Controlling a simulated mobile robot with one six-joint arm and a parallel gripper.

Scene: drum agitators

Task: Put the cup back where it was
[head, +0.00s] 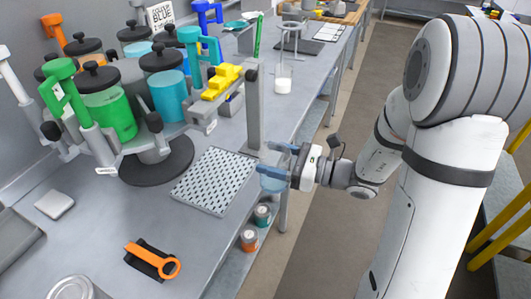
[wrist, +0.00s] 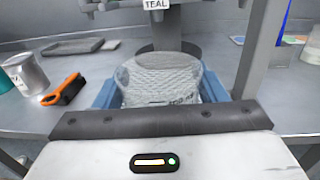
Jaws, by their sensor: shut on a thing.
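A clear cup (wrist: 160,75) is between the blue fingers of my gripper (wrist: 160,95) in the wrist view. My gripper is shut on it. In the head view my gripper (head: 273,163) is at the right edge of the grey bench, beside the grey post, and the see-through cup (head: 273,184) is faint there. The perforated grey tray (head: 213,181) lies on the bench to the left of the gripper and shows through the cup in the wrist view. I cannot tell the exact height of the cup above the bench.
Lidded jars of green (head: 108,112) and blue (head: 168,95) liquid stand on a round dark base behind the tray. A grey post (head: 254,110) rises beside the gripper. Small jars (head: 262,214) sit below the bench edge.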

